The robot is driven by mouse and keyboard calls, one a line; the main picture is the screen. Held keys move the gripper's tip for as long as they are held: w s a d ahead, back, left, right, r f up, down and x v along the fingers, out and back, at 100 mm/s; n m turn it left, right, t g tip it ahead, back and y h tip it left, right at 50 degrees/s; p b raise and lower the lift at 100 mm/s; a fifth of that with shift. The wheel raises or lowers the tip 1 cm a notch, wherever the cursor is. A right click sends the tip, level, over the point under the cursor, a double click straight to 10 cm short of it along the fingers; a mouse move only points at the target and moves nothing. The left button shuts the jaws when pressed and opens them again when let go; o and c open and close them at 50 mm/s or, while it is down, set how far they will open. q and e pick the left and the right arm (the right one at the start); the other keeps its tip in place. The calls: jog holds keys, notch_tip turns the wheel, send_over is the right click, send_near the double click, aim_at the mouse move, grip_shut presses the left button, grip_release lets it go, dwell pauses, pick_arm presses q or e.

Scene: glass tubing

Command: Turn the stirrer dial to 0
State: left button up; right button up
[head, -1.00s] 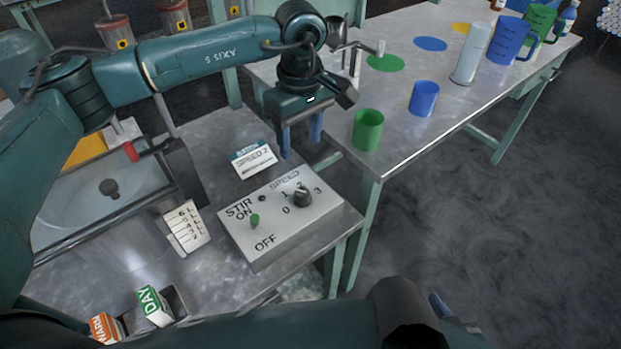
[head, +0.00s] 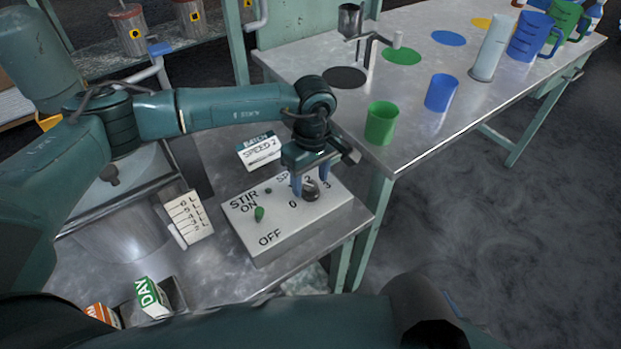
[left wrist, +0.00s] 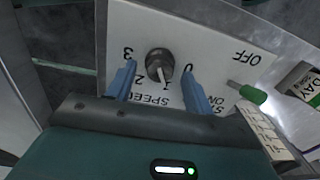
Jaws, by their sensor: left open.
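The stirrer dial (head: 311,191) is a dark round knob on a pale control box (head: 268,239), with numbers 0 to 3 around it. In the left wrist view the dial (left wrist: 158,63) has a light pointer on its 1-and-2 side; I cannot tell the exact number. My left gripper (head: 311,180) is open, pointing down at the dial. In the left wrist view its blue fingers (left wrist: 158,70) stand on either side of the knob, with gaps visible. The gripper hides part of the SPEED label in the head view. Of my right gripper only a bluish piece (head: 452,303) shows.
A green toggle switch (head: 259,214) is left of the dial on the box. A card reading SPEED 2 (head: 260,152) stands behind. A scale card (head: 189,217) and vessel are at left. A green cup (head: 381,123) and blue cup (head: 441,93) stand on the far table.

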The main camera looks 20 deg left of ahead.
pick_arm(q)
jog(key=shift+f, duration=0.4)
jog(key=c, duration=1)
jog(key=shift+o, duration=0.2)
